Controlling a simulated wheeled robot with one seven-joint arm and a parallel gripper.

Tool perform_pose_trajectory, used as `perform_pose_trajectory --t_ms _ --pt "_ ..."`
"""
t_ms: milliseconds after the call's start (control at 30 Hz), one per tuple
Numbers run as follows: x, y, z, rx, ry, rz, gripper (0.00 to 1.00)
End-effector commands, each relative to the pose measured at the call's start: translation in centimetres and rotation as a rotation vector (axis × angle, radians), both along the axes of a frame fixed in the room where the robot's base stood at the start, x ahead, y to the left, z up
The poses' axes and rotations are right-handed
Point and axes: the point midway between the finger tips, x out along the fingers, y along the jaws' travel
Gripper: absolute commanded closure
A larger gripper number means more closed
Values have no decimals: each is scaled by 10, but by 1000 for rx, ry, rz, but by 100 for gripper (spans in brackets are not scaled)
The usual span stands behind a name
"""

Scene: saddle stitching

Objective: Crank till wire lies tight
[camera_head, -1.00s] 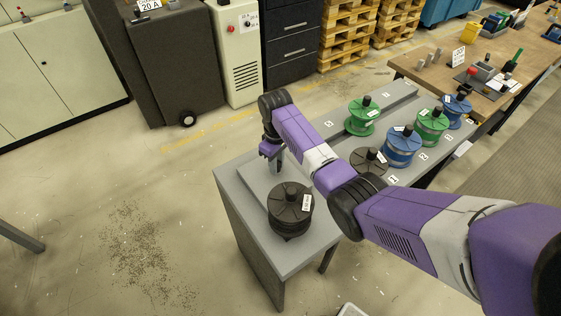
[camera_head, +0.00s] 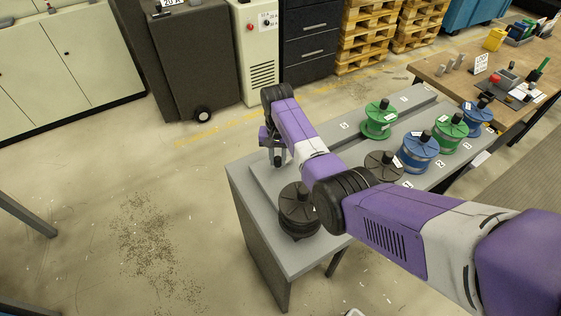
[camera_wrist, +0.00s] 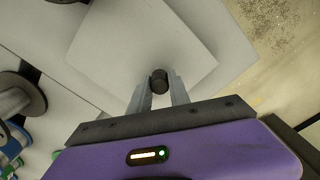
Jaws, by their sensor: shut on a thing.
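My gripper (camera_head: 276,157) is over the far left part of the grey bench (camera_head: 259,222). In the wrist view its two fingers (camera_wrist: 159,92) are closed around a small black cylindrical knob (camera_wrist: 159,76), which looks like a crank handle. A light grey plate (camera_wrist: 120,40) lies below it. I cannot make out the wire or the rest of the crank.
Another dark spool (camera_head: 382,166), green spools (camera_head: 379,121) and blue spools (camera_head: 418,151) stand along the bench to the right. A wooden table (camera_head: 452,82) with small items is at the far right. Cabinets line the back. The floor left of the bench is clear.

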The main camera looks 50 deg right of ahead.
Motion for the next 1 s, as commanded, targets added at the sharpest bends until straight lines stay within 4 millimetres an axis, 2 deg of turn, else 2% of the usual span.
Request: perform_pose_trajectory --t_ms 400,900,933,1000 --pt "10 -3 2 -3 -6 -166 100" --pt "11 -3 2 -4 -6 -182 100" --pt "11 -3 3 -4 -6 -182 73" --pt "11 -3 2 -4 -5 -182 60"
